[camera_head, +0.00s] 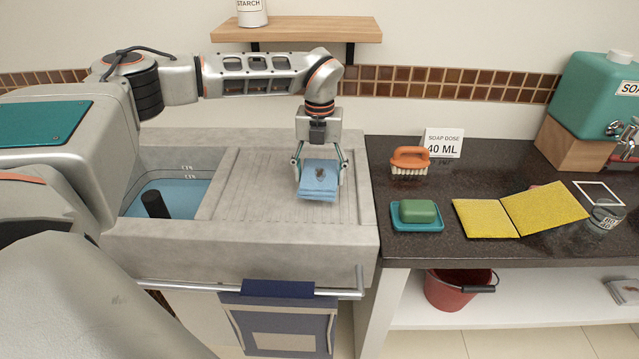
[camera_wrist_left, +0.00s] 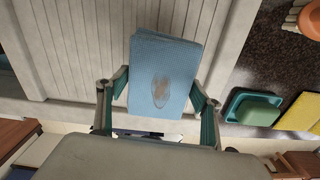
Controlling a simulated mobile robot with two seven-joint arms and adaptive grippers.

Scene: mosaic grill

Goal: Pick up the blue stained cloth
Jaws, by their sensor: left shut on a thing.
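The blue stained cloth (camera_head: 319,178) is folded, with a dark brownish stain on its upper face. It also shows in the left wrist view (camera_wrist_left: 172,62), between the fingers. My left gripper (camera_head: 319,172) points down over the ribbed board of the stone sink and is shut on the cloth, with one finger at each side of it. I cannot tell whether the cloth touches the board below. My right gripper is not in view.
The sink basin (camera_head: 187,167) with water is left of the board. On the dark counter at right stand a brush (camera_head: 410,160), green soap on a teal dish (camera_head: 417,226), yellow cloths (camera_head: 487,219) and a soap dispenser (camera_head: 590,95). A shelf (camera_head: 300,32) hangs above.

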